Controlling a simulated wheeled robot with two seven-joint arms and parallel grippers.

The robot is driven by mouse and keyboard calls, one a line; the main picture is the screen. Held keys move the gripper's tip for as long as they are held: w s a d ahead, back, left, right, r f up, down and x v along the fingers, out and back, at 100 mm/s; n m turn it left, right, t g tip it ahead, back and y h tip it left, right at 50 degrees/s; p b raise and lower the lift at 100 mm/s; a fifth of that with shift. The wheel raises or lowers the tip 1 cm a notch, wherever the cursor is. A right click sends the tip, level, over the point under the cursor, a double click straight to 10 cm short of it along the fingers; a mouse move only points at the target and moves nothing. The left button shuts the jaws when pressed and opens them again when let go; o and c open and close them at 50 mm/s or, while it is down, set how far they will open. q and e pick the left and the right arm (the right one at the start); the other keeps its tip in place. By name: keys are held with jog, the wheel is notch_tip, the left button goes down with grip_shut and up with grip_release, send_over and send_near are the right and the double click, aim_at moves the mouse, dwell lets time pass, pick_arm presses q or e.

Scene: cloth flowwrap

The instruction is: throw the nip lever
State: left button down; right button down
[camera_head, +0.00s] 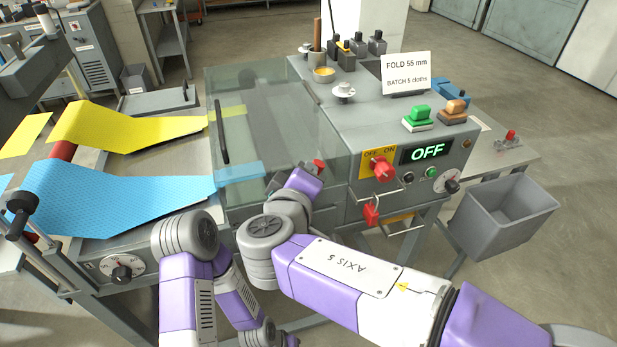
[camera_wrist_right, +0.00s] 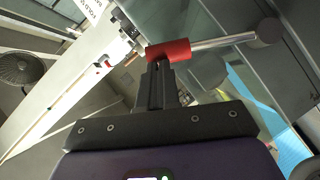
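The lever shows best in the right wrist view: a red cylindrical grip (camera_wrist_right: 168,50) on a bright metal rod that runs right to a dark round hub (camera_wrist_right: 268,32). My right gripper (camera_wrist_right: 160,72) has its dark fingers reaching up to the red grip, at or touching its underside. The fingers overlap in this view, so I cannot tell whether they close around it. In the head view a small red end (camera_head: 319,166) shows beside my right gripper (camera_head: 306,182), at the machine's front near the clear guard. My left gripper is not in view; only purple arm links show.
The grey control housing (camera_head: 360,120) carries an OFF display (camera_head: 428,151), a red switch (camera_head: 380,168) and a red padlock (camera_head: 371,213). The clear guard (camera_head: 265,130) stands left of it. Blue cloth (camera_head: 130,195) and yellow cloth (camera_head: 125,125) lie on the infeed. A grey bin (camera_head: 500,218) stands right.

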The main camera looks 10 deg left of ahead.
dwell(0.5)
jog(key=a+r+p+v, duration=0.1)
jog(key=a+p+v, duration=0.1)
jog(key=v, duration=1.1)
jog(key=shift+w+a, duration=0.25)
jog(key=shift+a, duration=0.05)
jog(key=shift+f, duration=0.15)
